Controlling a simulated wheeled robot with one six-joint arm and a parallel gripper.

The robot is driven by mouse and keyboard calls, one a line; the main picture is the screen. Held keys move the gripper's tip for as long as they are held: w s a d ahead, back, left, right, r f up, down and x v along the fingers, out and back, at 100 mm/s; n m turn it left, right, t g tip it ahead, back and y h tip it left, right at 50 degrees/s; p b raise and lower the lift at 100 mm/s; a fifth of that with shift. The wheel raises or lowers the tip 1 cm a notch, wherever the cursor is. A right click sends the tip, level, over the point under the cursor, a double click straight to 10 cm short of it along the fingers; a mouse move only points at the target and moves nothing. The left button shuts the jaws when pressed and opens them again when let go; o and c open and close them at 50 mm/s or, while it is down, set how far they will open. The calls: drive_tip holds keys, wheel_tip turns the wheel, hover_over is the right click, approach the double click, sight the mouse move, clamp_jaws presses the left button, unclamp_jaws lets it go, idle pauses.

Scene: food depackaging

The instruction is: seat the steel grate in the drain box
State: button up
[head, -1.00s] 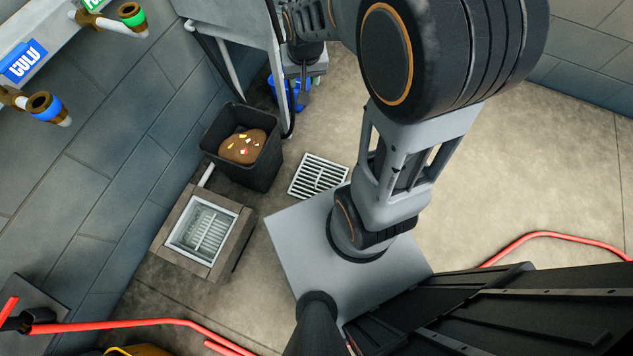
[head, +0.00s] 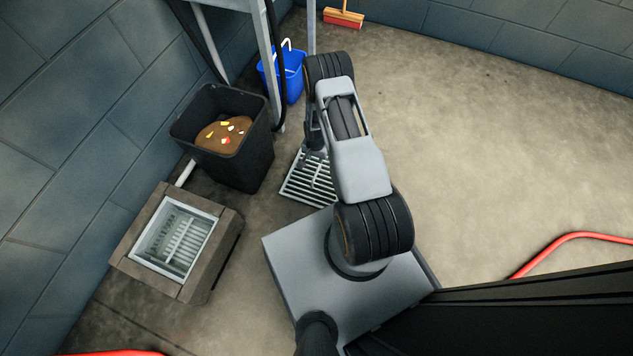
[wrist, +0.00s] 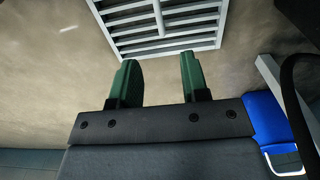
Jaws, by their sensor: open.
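The steel grate (head: 312,187), a pale slatted square, lies flat on the floor to the right of the drain box. The drain box (head: 143,277) has a brown surround and a pale metal rim around its opening; pale bars show down inside it. In the head view, my gripper (head: 314,155) is over the far part of the grate, its fingers hard to make out. In the wrist view, my gripper (wrist: 156,68) is open and empty, with two green fingers apart. The grate (wrist: 192,24) shows beyond the fingertips; its far part is cut off.
A black bin (head: 250,163) with brown waste stands between the wall and the grate. A blue bucket (head: 290,72) stands behind it beside a metal-legged table (head: 260,50). A red hose (head: 570,240) lies at right.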

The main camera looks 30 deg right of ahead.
wheel_tip(320, 180, down, 8)
drive_tip(key=b, duration=0.3)
drive_tip(key=shift+s+f, duration=0.15)
drive_tip(key=shift+f+b, duration=1.6)
drive_tip(key=shift+f, duration=1.05)
drive_tip(key=shift+r, duration=0.1)
drive_tip(key=shift+c, duration=0.4)
clamp_jaws()
